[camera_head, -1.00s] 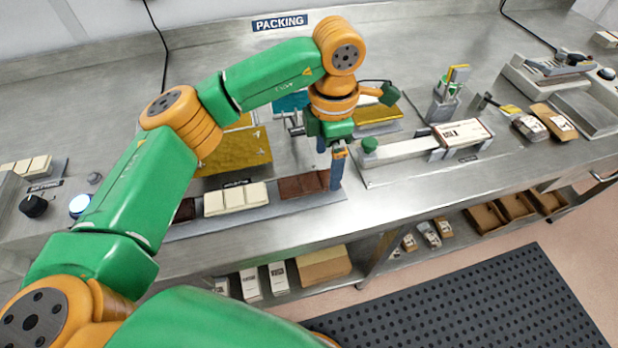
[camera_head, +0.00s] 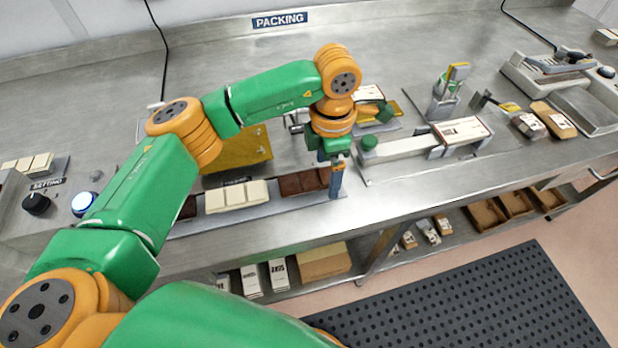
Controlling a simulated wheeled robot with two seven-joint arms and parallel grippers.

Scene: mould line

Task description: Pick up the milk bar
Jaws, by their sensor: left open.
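The milk bar (camera_head: 300,183), a brown segmented bar, lies at the right end of a grey strip near the table's front edge. A cream white bar (camera_head: 237,196) lies to its left, and a darker bar (camera_head: 187,208) shows partly at my forearm. My left gripper (camera_head: 331,176) is open and points down at the right end of the milk bar. Its fingers hide that end, and I cannot tell whether they touch the bar. My right gripper is not in view.
A gold-coloured mould or sheet (camera_head: 240,152) lies behind the bars, partly under my arm. A shelf with boxes (camera_head: 323,262) runs below the table.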

